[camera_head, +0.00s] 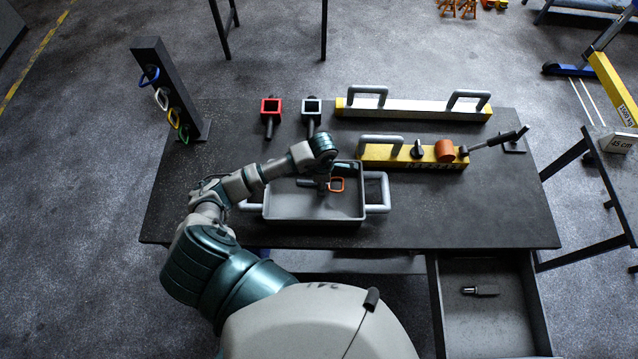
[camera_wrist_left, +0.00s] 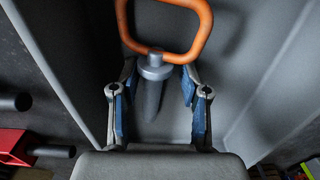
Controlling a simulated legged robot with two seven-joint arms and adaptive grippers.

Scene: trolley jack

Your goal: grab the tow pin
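The tow pin, with an orange loop handle (camera_head: 337,184) and a grey shaft, is inside a grey tray (camera_head: 347,213) on the dark table. In the left wrist view the orange loop (camera_wrist_left: 205,28) is at the top and the grey shaft (camera_wrist_left: 154,90) points down between my fingers. My left gripper (camera_wrist_left: 158,100) is open, with one blue-padded finger on each side of the shaft and visible gaps to both. In the head view my left wrist is above the tray and partly hides the gripper and pin. My right gripper is not in view.
The tray has side handles (camera_head: 376,192). Behind it are red (camera_head: 270,105) and pale blue-grey (camera_head: 312,104) square-headed pieces. Yellow bars with handles (camera_head: 412,153) lie behind right. A dark post (camera_head: 170,85) with coloured loops stands left. An open drawer (camera_head: 485,325) holds a small dark object.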

